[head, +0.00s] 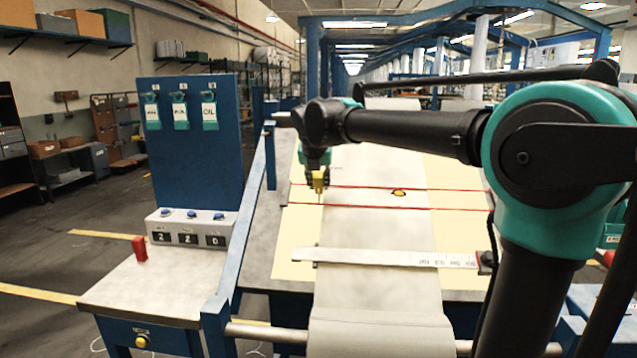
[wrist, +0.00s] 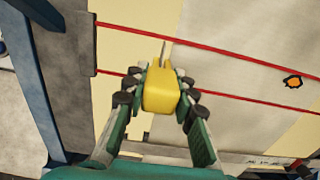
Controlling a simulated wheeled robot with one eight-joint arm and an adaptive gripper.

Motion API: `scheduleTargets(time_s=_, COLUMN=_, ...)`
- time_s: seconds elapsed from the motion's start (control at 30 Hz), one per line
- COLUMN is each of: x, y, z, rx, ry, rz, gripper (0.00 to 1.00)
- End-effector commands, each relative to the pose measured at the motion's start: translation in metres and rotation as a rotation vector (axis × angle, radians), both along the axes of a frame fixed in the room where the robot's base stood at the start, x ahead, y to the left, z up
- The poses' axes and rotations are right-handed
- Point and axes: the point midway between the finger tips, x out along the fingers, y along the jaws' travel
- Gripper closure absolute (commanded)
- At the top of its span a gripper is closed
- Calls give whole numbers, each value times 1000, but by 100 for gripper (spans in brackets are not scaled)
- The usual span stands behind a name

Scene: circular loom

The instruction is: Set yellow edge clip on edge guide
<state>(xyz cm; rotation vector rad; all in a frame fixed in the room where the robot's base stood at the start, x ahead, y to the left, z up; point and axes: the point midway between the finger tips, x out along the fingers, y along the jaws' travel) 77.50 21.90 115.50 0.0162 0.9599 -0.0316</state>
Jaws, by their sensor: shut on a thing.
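The yellow edge clip (wrist: 161,92) is between the fingers of my gripper (wrist: 160,84) in the wrist view. My gripper (head: 318,184) is shut on it. In the head view the yellow clip (head: 319,180) shows just under the gripper, near the left edge of the pale cloth (head: 372,225). A thin grey piece (wrist: 164,54) sticks out beyond the clip; I cannot tell whether it belongs to the clip or to the edge guide. I cannot pick out the edge guide for sure, nor whether the clip touches anything below.
Two red lines (head: 380,207) cross the cloth near the clip. An orange and dark mark (head: 398,193) lies between them. A ruler bar (head: 400,258) spans the cloth nearer me. A blue frame rail (head: 247,215) and a side table (head: 160,285) stand at left.

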Motion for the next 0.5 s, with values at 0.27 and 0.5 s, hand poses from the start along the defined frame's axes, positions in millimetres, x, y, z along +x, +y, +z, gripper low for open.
scheduleTargets(time_s=0.27, x=4, y=0, z=-5, rx=0, ry=0, rz=0, gripper=100)
scheduleTargets(time_s=0.5, x=8, y=0, z=-11, rx=0, ry=0, rz=0, gripper=100)
